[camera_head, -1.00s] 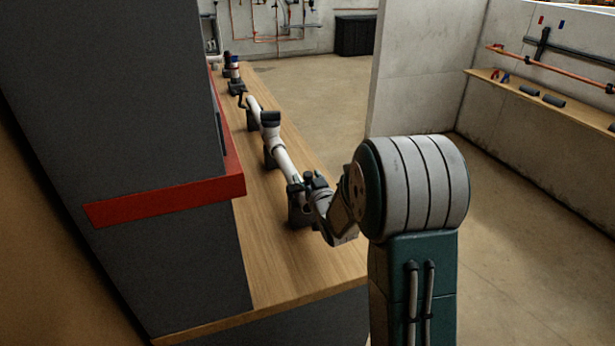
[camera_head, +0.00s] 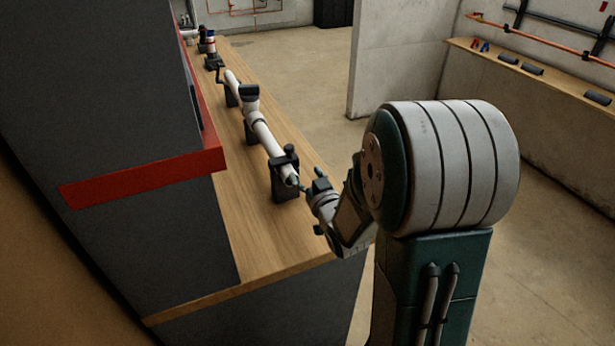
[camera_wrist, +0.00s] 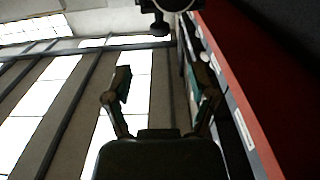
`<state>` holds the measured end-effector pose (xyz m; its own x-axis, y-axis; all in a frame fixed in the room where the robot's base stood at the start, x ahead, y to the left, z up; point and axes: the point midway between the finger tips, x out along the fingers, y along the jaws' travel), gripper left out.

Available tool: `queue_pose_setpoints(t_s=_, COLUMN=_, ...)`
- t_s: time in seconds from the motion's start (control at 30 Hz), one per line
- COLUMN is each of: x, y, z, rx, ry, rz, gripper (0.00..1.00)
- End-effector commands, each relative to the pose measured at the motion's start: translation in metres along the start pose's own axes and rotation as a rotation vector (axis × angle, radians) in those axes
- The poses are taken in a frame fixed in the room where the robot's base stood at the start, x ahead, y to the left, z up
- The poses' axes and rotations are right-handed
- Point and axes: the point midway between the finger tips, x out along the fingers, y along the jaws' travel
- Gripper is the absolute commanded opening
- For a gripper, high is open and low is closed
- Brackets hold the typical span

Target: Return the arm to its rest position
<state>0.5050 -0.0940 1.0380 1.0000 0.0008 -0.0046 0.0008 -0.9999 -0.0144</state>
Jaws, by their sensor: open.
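My gripper (camera_head: 313,186) is at the near end of the workbench in the head view, just right of the near end of a white pipe (camera_head: 266,140). A small gap seems to lie between them, though my arm partly hides the fingers. In the wrist view my gripper (camera_wrist: 163,84) shows two fingers spread apart with nothing between them. A dark clamp with a round end (camera_wrist: 172,5) shows beyond them at the top edge.
The pipe rests in black clamp stands (camera_head: 285,178) on the wooden workbench (camera_head: 225,220). A grey cabinet with a red rail (camera_head: 145,177) stands left of the bench. A wall shelf (camera_head: 540,80) is at right. The floor (camera_head: 300,70) between is clear.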

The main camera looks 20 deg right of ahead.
Motion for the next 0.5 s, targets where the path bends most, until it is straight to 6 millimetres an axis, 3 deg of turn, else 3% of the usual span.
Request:
queue_pose_setpoints(t_s=0.13, x=-0.0083, y=0.0, z=0.0, rx=0.0, ry=0.0, rz=0.0, gripper=0.73)
queue_pose_setpoints(t_s=0.5, x=-0.0084, y=-0.0002, z=0.0003, rx=0.0, ry=-0.001, rz=0.0, gripper=0.73)
